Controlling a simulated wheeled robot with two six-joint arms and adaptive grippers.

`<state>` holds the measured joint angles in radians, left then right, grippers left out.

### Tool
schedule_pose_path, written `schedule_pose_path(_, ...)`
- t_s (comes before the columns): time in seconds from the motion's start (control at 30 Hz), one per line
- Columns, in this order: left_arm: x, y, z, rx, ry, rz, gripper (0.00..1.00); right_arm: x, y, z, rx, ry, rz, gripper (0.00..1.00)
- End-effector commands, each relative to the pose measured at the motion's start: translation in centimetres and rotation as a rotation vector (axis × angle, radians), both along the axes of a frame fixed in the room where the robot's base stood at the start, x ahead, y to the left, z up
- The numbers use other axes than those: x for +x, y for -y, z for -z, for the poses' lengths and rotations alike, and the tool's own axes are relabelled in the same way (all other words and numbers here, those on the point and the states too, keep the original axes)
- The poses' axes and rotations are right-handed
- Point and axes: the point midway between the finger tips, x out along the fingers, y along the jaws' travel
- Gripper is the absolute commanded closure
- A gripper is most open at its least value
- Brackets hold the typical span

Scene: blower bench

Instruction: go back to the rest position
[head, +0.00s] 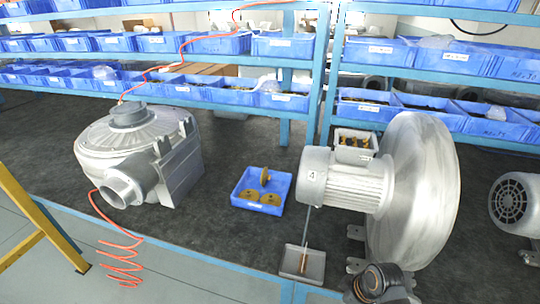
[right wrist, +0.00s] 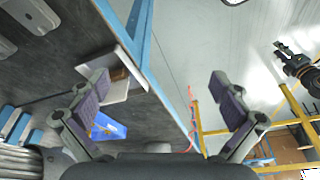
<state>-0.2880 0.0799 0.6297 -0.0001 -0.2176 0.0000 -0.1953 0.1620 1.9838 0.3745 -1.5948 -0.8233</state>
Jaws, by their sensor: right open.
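My right gripper (right wrist: 162,108) is open, with its two dark purple-grey pads wide apart and nothing between them. It hangs over the bench's front edge, with bench on one side and pale floor on the other. In the head view only a dark joint of my right arm shows at the bottom, and the gripper itself is out of frame. A dark jointed arm end at the upper right of the right wrist view looks like my left gripper (right wrist: 290,58); it is too small to read its jaws.
The dark bench (head: 225,215) carries a grey blower housing (head: 135,150), a blue tray (head: 240,199) with brass discs (head: 264,177), a motor with a large round casing (head: 415,190) and a small grey tray (head: 290,272) near the front edge. Blue-bin shelves stand behind; an orange coiled hose (head: 120,255) hangs in front.

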Motion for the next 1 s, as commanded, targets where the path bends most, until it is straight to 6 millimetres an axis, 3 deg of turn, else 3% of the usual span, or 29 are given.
schedule_pose_path(0.37, -2.4, 0.0, 0.2, 0.0, -0.037, -0.002, 0.63, -5.3, 2.2, -3.3, -0.073, 0.02, 0.493, 0.0)
schedule_pose_path(0.63, -1.8, 0.0, 0.2, 0.0, -0.029, -0.001, 0.63, -8.5, 3.9, -6.9, -0.081, 0.078, 0.834, 0.0)
schedule_pose_path(0.67, -1.7, 0.0, 0.3, 0.0, -0.027, -0.001, 0.63, -8.6, 4.1, -6.8, -0.082, 0.081, 0.86, 0.0)
schedule_pose_path(1.0, -1.3, 0.0, 1.5, 0.0, -0.02, 0.0, 0.63, -7.1, 5.0, 4.2, -0.099, 0.041, 0.859, 0.0)
